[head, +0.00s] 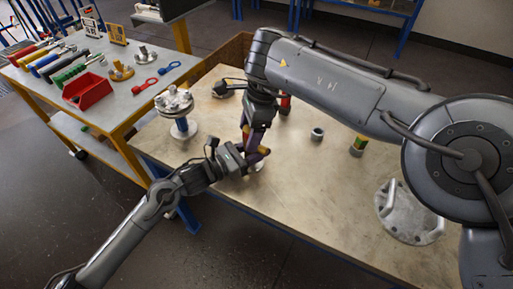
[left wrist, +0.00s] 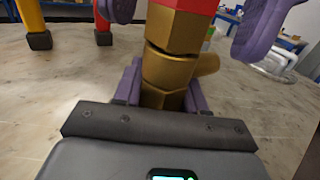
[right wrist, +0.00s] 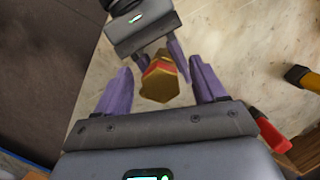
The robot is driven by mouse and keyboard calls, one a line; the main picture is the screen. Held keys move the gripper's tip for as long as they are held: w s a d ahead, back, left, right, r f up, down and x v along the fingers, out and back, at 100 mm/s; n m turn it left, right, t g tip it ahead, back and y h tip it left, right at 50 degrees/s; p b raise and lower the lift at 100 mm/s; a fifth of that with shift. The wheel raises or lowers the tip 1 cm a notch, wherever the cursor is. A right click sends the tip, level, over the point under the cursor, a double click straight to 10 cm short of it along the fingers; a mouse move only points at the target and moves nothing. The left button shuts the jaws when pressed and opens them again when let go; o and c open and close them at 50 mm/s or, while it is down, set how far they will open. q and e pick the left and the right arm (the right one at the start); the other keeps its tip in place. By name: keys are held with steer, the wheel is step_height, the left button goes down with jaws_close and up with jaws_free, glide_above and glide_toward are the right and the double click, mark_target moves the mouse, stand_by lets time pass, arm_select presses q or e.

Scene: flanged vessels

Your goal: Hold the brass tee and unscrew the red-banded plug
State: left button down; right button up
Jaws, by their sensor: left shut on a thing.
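The brass tee (left wrist: 170,78) stands upright in the left wrist view, with a side branch pointing right. The purple fingers of my left gripper (left wrist: 163,88) are shut on its lower body. The red-banded plug (left wrist: 185,8) sits on top of the tee; its top is cut off there. In the right wrist view the plug (right wrist: 160,84) shows a brass hex head and red band. It lies between the spread fingers of my right gripper (right wrist: 160,70), with gaps on both sides. My right gripper is open. In the head view the arms largely hide the tee and plug.
A flanged vessel (head: 176,104) stands at the table's left. A side cart holds tools and a red bin (head: 90,91). The front middle of the table is clear.

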steer(key=shift+v, duration=3.75)
